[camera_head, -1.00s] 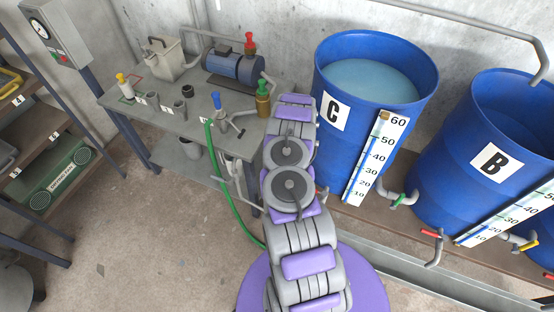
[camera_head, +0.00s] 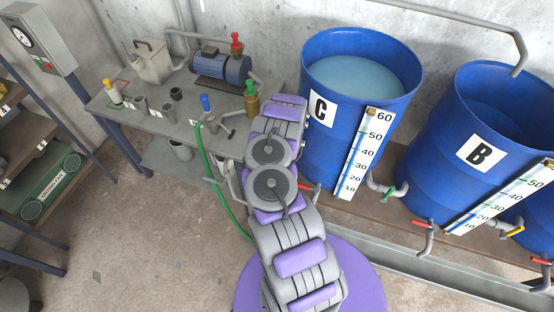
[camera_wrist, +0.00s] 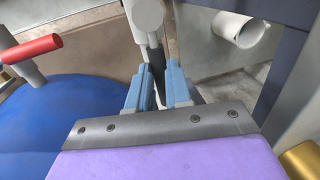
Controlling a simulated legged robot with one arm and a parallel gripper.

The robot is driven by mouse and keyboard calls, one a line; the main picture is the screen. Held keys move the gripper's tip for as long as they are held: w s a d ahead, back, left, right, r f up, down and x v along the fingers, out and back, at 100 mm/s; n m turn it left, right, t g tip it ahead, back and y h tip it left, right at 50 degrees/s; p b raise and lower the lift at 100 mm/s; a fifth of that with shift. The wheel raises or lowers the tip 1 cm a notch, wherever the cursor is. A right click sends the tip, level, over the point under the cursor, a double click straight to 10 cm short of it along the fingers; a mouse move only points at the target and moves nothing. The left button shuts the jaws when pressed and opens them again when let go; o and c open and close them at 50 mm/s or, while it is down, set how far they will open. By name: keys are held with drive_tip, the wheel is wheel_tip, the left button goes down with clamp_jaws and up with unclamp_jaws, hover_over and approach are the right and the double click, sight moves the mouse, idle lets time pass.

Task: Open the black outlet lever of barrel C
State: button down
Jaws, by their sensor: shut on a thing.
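Barrel C (camera_head: 330,150) is a blue drum with a white C label, holding pale blue liquid, at the upper middle of the head view. My arm hides its left side and my gripper there. In the wrist view, my gripper (camera_wrist: 161,85) has its two blue-grey fingers closed around the black lever (camera_wrist: 157,66). The lever hangs below a light grey pipe fitting (camera_wrist: 145,20). Its lower end is hidden between the fingers. A blue drum surface (camera_wrist: 75,110) lies just left of the gripper.
A red-handled valve (camera_wrist: 32,49) stands left of my gripper, and a grey pipe end (camera_wrist: 242,32) is at right. Barrel B (camera_head: 440,180) stands right of C. A workbench (camera_head: 150,115) with a blue pump (camera_head: 220,66) is at left. The floor (camera_head: 130,240) in front is clear.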

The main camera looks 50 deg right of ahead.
drive_tip(key=shift+d, duration=0.1)
drive_tip(key=c, duration=1.1)
unclamp_jaws()
drive_tip(key=shift+o, duration=0.2)
drive_tip(key=shift+r, duration=0.1)
drive_tip(key=shift+r, duration=0.3)
drive_tip(key=s+r+p, duration=0.1)
drive_tip(key=r+p, duration=0.1)
drive_tip(key=r, duration=0.6)
drive_tip(key=s+d+r+p, duration=0.1)
drive_tip(key=s+r+p, duration=0.1)
drive_tip(key=r, duration=0.6)
drive_tip(key=shift+d+p, duration=0.15)
drive_tip(key=shift+p, duration=0.3)
drive_tip(key=shift+s, duration=0.1)
